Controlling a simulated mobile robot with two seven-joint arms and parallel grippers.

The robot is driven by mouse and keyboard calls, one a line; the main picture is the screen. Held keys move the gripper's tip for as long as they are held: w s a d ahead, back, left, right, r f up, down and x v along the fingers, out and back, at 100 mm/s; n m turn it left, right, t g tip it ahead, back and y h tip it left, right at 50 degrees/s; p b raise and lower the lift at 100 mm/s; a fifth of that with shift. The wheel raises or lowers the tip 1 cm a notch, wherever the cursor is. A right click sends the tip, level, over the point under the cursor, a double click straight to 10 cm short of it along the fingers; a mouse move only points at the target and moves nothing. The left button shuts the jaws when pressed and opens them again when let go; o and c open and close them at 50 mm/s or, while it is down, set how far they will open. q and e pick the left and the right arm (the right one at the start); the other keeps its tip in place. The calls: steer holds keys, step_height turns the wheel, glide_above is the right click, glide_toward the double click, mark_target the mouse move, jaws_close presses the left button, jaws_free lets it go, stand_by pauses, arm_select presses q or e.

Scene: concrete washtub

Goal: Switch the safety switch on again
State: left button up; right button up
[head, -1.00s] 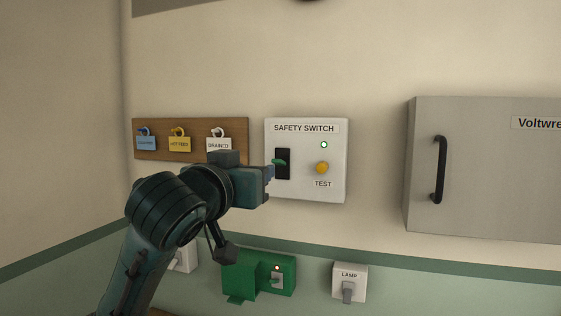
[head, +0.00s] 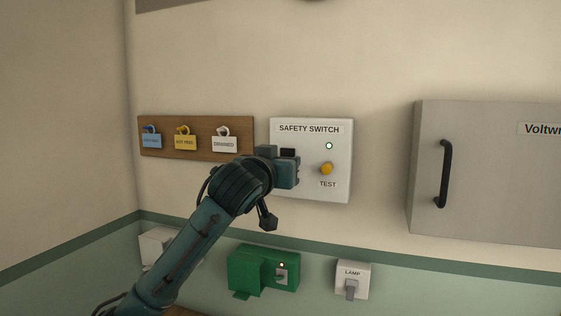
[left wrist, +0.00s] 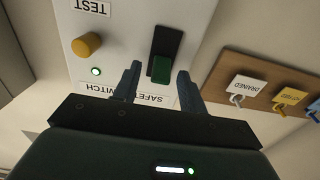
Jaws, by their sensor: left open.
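The white safety switch box (head: 338,180) is on the wall in the head view, with a lit green-white lamp (head: 329,146) and an orange TEST knob (head: 326,169). The left wrist view shows the box upside down, with a green lever (left wrist: 161,69) in a black slot (left wrist: 167,40). The lever appears toward the label end of the slot. My left gripper (head: 290,172) is at the box and hides the lever in the head view. In the left wrist view its open fingers (left wrist: 158,74) lie either side of the lever. Contact cannot be told. My right gripper is not in view.
A wooden board (head: 196,153) with blue, yellow and white tags hangs left of the box. A grey cabinet (head: 482,185) with a black handle is to the right. Below are a green box (head: 249,272) and a LAMP switch (head: 352,278).

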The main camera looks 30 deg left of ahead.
arm_select(q)
steer(key=shift+c, duration=0.2)
jaws_close()
steer(key=shift+w+r+g, duration=0.15)
steer(key=shift+r+g, duration=0.25)
steer(key=shift+g, duration=0.6)
steer(key=shift+o, duration=0.2)
jaws_free()
